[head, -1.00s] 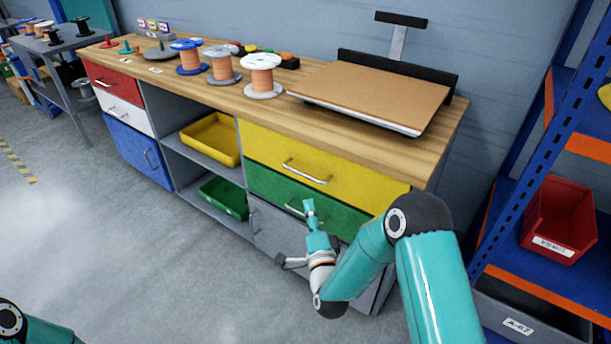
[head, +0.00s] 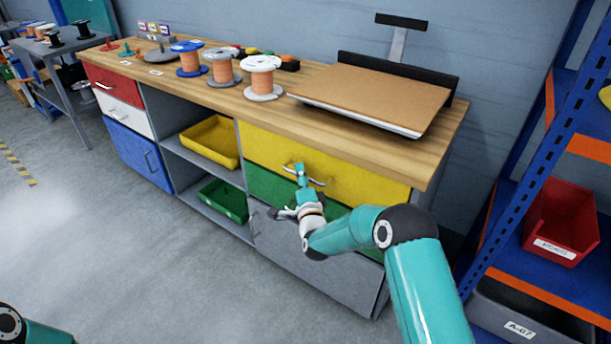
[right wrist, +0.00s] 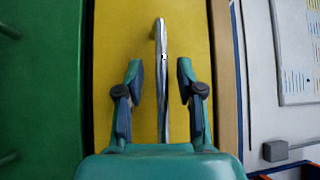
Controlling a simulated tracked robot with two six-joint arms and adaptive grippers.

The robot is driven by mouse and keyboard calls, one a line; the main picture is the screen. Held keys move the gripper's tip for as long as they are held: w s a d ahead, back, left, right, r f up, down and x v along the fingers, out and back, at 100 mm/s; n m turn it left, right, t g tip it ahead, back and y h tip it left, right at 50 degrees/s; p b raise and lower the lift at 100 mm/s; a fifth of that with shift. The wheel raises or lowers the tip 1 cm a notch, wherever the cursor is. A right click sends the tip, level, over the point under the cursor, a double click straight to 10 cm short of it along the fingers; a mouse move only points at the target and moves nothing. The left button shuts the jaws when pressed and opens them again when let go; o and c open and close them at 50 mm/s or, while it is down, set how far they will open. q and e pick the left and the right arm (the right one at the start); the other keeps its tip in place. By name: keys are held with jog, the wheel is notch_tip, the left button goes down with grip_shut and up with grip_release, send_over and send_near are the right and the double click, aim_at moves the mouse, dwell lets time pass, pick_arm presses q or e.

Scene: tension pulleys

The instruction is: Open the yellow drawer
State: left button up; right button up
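The yellow drawer (head: 361,180) is the top drawer in the right part of the workbench, and its front is closed flush. Its silver bar handle (head: 316,183) is partly covered by my right gripper (head: 299,173) in the head view. In the right wrist view, the yellow front (right wrist: 113,37) fills the middle and the handle (right wrist: 161,35) runs between the two fingers of my right gripper (right wrist: 159,72). The fingers are apart, with a visible gap on each side of the handle. My left gripper is out of view.
The green drawer (head: 262,186) is just below, with a grey front (head: 350,275) under it. The wooden top (head: 225,98) overhangs the drawers and carries spools and a brown board (head: 370,95). A blue shelf rack (head: 535,150) stands at the right. Left floor is clear.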

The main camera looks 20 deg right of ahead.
grip_shut()
